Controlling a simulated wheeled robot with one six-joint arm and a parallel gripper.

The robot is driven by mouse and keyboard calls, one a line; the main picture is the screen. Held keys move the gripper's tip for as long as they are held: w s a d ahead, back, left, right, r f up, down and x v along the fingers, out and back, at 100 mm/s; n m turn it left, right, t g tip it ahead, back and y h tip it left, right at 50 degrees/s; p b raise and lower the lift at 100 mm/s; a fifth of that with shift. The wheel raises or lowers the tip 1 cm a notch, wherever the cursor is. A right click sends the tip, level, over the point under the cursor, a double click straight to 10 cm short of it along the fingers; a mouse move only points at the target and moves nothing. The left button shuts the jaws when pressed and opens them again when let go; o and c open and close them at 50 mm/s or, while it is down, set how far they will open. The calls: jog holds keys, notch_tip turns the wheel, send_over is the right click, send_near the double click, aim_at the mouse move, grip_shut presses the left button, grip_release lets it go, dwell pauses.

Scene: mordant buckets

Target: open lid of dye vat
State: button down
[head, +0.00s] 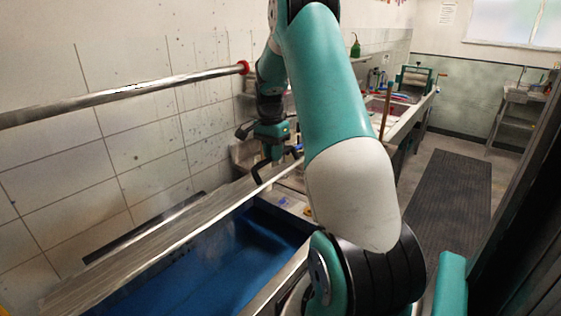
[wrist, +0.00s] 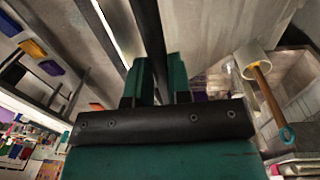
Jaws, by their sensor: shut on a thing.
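The dye vat (head: 225,268) is at lower left in the head view, with blue showing inside it. Its long grey lid (head: 130,246) is tilted up on the wall side, leaving the front of the vat uncovered. My gripper (head: 268,166) is at the lid's far end. In the wrist view, my gripper (wrist: 156,75) has its two teal fingers closed around a dark bar (wrist: 147,28), which appears to be the lid's handle. My own arm hides part of the vat's right side in the head view.
A metal rail (head: 130,92) runs along the tiled wall above the lid. A sink counter with a green bottle (head: 355,47) stands beyond my arm. A dark ribbed mat (head: 440,205) covers clear floor at right. A dark upright (head: 515,200) borders the right side.

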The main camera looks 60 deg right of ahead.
jog(key=shift+w+r, duration=0.3)
jog(key=shift+w, duration=0.25)
jog(key=shift+w+r, duration=0.3)
jog(key=shift+w, duration=0.2)
jog(key=c, duration=1.4)
grip_release()
jog(key=o, duration=0.3)
jog(key=shift+w+f, duration=0.2)
jog(key=shift+w, duration=0.05)
jog(key=shift+o, duration=0.2)
notch_tip(320, 180, up, 8)
jog(key=b, duration=0.2)
